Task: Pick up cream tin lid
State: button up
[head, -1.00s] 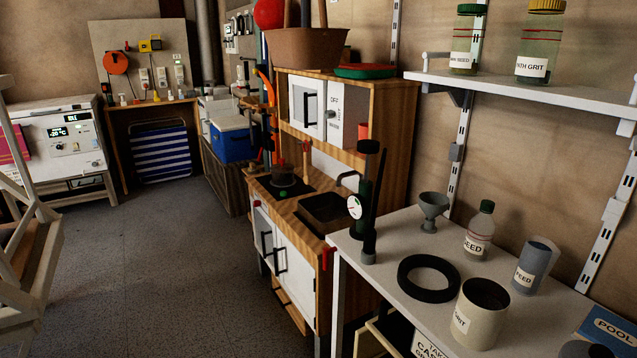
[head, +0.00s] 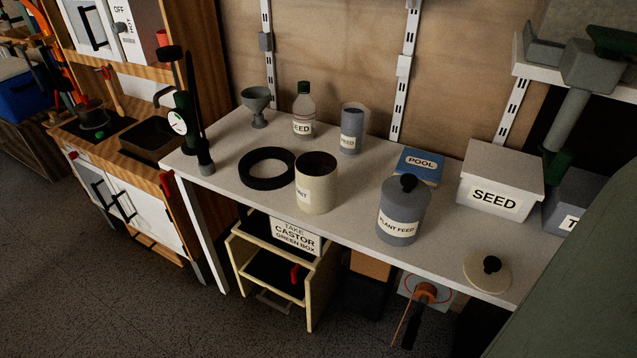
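The cream tin lid (head: 487,272) is a round, pale disc with a black knob on top. It lies flat, knob up, near the front right edge of the white worktop (head: 345,220). The cream tin (head: 316,190) stands open and upright further left on the worktop, its dark inside showing and its label partly readable. I cannot make out my gripper in the head view, and nothing is seen touching the lid.
A grey plant feed tin (head: 402,212) with a black knob stands left of the lid. Behind are a SEED box (head: 497,185) and a blue POOL box (head: 420,165). A black ring (head: 267,168) lies left of the cream tin. A large grey-green surface fills the lower right corner.

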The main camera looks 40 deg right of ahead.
aim_at(487, 273)
jog(key=z, duration=2.1)
